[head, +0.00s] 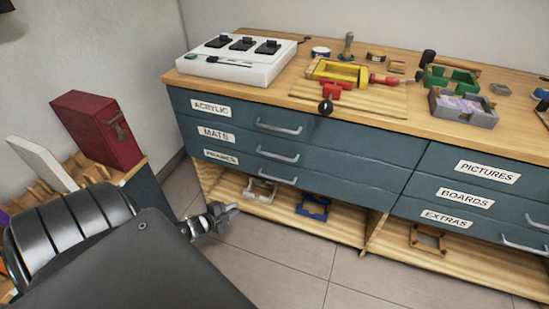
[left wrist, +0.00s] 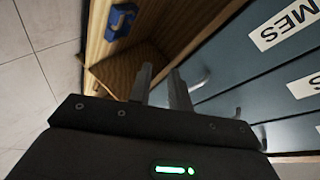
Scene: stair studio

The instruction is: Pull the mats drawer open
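The mats drawer (head: 335,166) is the middle drawer in the left column of the blue-grey cabinet. It sits flush, shut, between the acrylic drawer above and the frames drawer below. It has a white MATS label (head: 215,134) and a silver bar handle (head: 278,154). My left gripper (head: 232,211) is low in front of the cabinet, left of and below the handle, touching nothing that I can see. In the left wrist view its two fingers (left wrist: 160,78) stand apart with nothing between them. The FRAMES label (left wrist: 282,26) shows partly there. My right gripper is not in view.
Below the drawers, an open wooden shelf (head: 345,230) holds a blue frame (head: 314,207) and a pale one (head: 262,190). A red binder (head: 98,130) stands on a low unit at left. Tools and frames lie on the wooden top. The tiled floor in front is clear.

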